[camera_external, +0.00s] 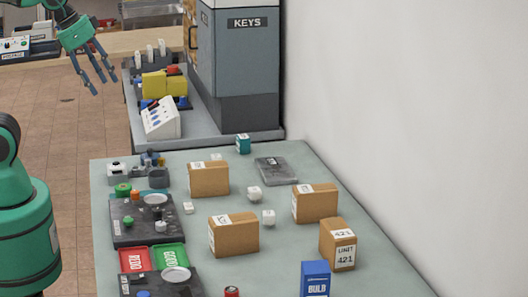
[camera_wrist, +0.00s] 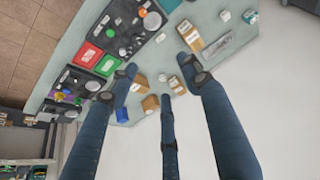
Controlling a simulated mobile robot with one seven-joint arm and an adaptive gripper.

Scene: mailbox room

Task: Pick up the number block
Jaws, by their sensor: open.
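Small white cubes sit on the grey-green table. One (camera_external: 254,193) is in the middle of the external view, one (camera_external: 268,217) is just below it, and another (camera_external: 188,208) lies to the left. They look like number blocks, but their markings are too small to read. In the wrist view, small white cubes (camera_wrist: 160,38) also show beyond my fingers. My gripper (camera_external: 100,82) hangs at the upper left, high and well apart from the cubes. Its blue fingers (camera_wrist: 163,84) are spread open and empty, and they hide parts of the table in the wrist view.
Cardboard boxes (camera_external: 234,238) stand around the cubes. A dark control panel (camera_external: 130,232), red and green signs and a blue bulb box (camera_external: 315,277) are nearby. A grey keys cabinet (camera_external: 247,65) rises behind, and a white wall (camera_external: 420,130) borders the right.

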